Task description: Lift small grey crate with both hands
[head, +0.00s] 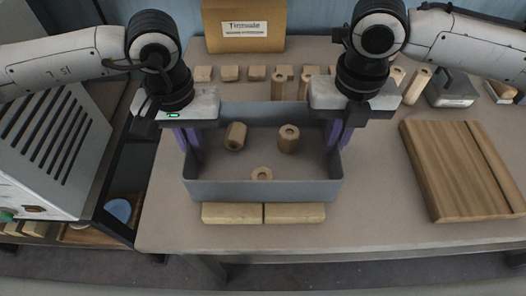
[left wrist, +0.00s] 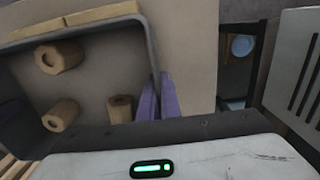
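The small grey crate (head: 262,191) is upright at the middle of the table, with three hollow wooden pieces inside, one of them (head: 235,136) at the left. My left gripper (head: 187,139) is at its left wall, its purple fingers close together on either side of the wall. The left wrist view shows these fingers (left wrist: 159,99) with the crate's rim (left wrist: 151,45) running between them. My right gripper (head: 340,134) is at the right wall, purple fingers close together around it. The grippers partly hide both side walls. I cannot tell whether the crate's bottom touches the table.
Two wooden bars (head: 263,213) lie in front of the crate. Several wooden pieces stand in a row behind it, before a labelled cardboard box (head: 244,27). A wooden board (head: 462,170) lies at the right. A slotted grey machine (head: 50,135) stands at the left.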

